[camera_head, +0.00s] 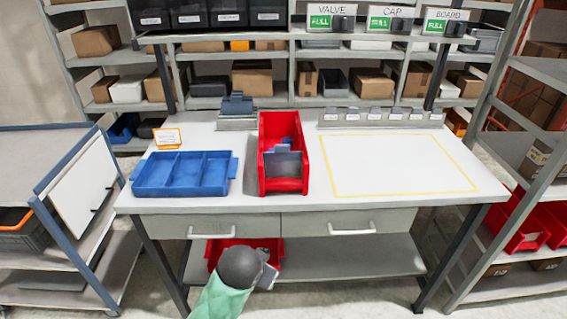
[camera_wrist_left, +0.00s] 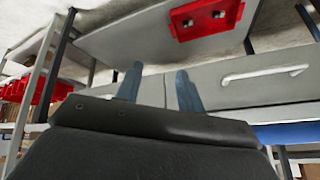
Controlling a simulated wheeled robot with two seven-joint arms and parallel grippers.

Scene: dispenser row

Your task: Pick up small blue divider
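Small blue-grey pieces (camera_head: 284,146) lie inside the red bin (camera_head: 306,165) at the middle of the table; I cannot tell which is the small divider. Another blue piece (camera_head: 237,104) stands in a grey holder at the table's back. The blue tray (camera_head: 181,190), with three compartments, is left of the red bin. My left gripper (camera_head: 267,275) is low, in front of the table's front edge and below the tabletop. In the left wrist view its two blue-grey fingers (camera_wrist_left: 158,78) are apart with nothing between them. My right gripper is not in view.
The table's drawers with handles (camera_head: 352,229) face my left gripper. Another red bin (camera_head: 222,245) sits on the shelf under the table. A yellow-outlined area (camera_head: 400,165) at the right of the tabletop is clear. An orange-edged sign (camera_head: 167,138) stands behind the blue tray.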

